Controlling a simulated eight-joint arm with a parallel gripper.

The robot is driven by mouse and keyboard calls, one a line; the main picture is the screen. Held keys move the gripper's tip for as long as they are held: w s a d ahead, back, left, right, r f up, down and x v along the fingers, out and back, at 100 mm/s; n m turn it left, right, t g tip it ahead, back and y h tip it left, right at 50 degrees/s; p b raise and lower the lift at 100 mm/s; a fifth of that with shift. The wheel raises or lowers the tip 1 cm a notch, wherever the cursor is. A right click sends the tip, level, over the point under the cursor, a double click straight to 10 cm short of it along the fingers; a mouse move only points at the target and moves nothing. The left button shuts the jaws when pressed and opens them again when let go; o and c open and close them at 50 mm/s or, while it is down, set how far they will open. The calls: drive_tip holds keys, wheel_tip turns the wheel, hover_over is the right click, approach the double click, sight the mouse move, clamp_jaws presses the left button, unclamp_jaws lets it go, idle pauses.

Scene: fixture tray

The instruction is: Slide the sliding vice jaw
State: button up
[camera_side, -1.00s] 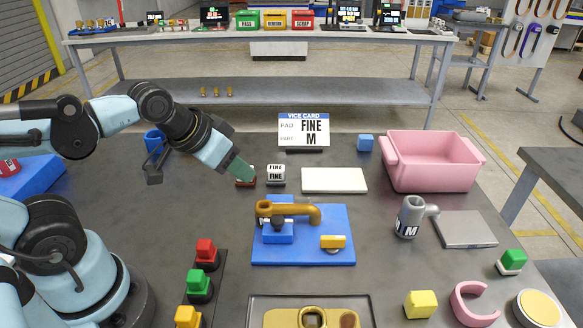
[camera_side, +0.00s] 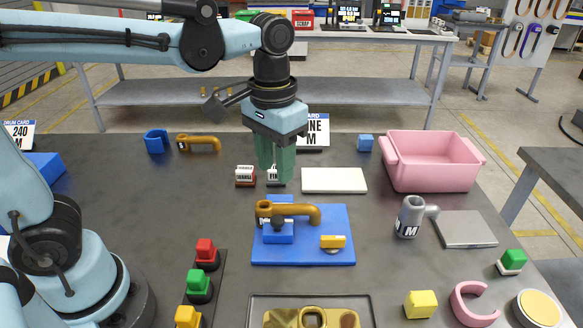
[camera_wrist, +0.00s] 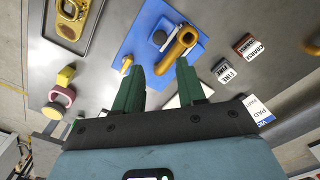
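The vice is a blue base plate (camera_side: 300,256) with a blue block (camera_side: 278,236) on it and another blue part behind. I cannot tell which part is the sliding jaw. A brown pipe piece (camera_side: 300,212) lies over the blocks. A yellow handle (camera_side: 332,241) sits at the plate's front right. In the wrist view the plate (camera_wrist: 136,38) and pipe (camera_wrist: 178,52) show beyond my fingers. My gripper (camera_side: 276,180) points down, open and empty, behind the vice and above the table. Its fingers (camera_wrist: 160,82) stand apart and partly hide the FINE pad block (camera_side: 272,174).
A COARSE pad block (camera_side: 245,176) stands left of my fingers. A white slab (camera_side: 334,180) lies to their right, a vice card (camera_side: 317,132) stands behind. A grey piece marked M (camera_side: 408,218) stands right of the vice. A pink bin (camera_side: 432,162) is at the back right.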

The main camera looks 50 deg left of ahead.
sight(277, 219)
wheel_tip(277, 219, down, 12)
drive_tip(key=shift+r, duration=0.1)
idle(0.5)
clamp_jaws()
idle(0.3)
